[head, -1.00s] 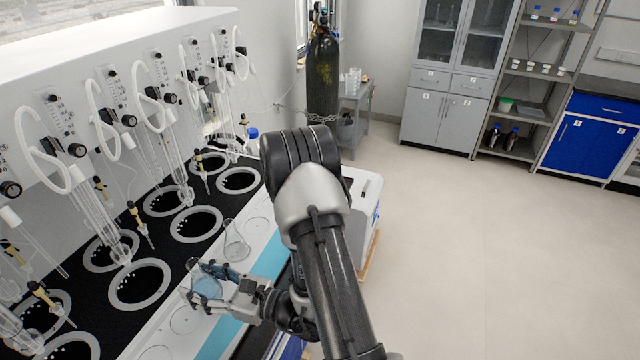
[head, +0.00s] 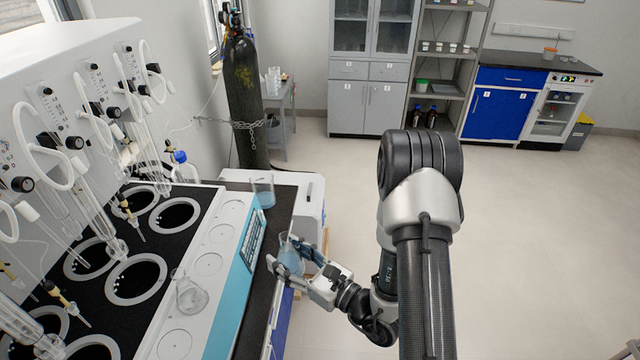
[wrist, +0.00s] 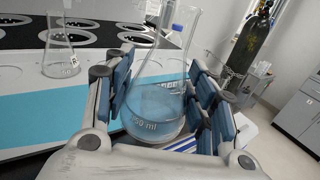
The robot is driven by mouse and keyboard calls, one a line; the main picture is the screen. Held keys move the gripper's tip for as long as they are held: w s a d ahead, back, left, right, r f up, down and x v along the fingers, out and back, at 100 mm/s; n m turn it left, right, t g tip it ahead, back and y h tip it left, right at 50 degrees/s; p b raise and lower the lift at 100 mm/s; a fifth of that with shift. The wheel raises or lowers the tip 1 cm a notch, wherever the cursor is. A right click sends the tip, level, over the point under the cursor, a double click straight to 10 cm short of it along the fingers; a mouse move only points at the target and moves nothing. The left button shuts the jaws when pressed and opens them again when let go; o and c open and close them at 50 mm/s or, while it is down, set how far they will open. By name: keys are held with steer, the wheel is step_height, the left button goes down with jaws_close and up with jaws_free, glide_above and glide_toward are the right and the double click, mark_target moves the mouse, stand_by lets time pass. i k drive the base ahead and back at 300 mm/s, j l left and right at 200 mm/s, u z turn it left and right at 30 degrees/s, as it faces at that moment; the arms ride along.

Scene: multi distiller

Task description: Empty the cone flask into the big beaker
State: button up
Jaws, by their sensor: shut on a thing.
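My gripper (head: 291,262) is shut on a clear cone flask (head: 289,256) with pale blue liquid in its lower part. In the wrist view the flask (wrist: 157,100) stands between the blue finger pads, slightly tilted, with a "50 ml" mark. In the head view it is by the dark bench's right edge, in front of the big beaker. The big beaker (head: 263,192) stands upright on the dark bench top, with blue liquid in it. The gripper and flask are apart from the beaker.
A second cone flask (head: 190,294) stands on the white ledge of the distiller, left of my gripper; it also shows in the wrist view (wrist: 61,55). Glass tubes hang over the black heating wells (head: 136,280). A gas cylinder (head: 243,95) stands behind. The floor at right is clear.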

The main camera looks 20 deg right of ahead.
mark_target(261, 182)
steer(key=i+j+z, duration=0.15)
steer(key=z, duration=1.6)
steer(key=j+u, duration=0.1)
steer(key=u, duration=0.9)
steer(key=i+j+u, duration=0.1)
steer(key=u, duration=0.9)
steer(key=i+l, duration=0.2)
steer(key=l, duration=0.2)
steer(key=i+l, duration=0.2)
steer(key=l, duration=0.2)
steer(key=i+l, duration=0.2)
steer(key=l, duration=0.2)
steer(key=i+l, duration=0.2)
steer(key=l, duration=0.2)
steer(key=i+l+u, duration=0.15)
steer(key=l, duration=0.15)
steer(key=i+l+u, duration=0.2)
steer(key=l, duration=0.15)
steer(key=l+u, duration=0.15)
steer(key=l, duration=0.15)
steer(key=u, duration=1.1)
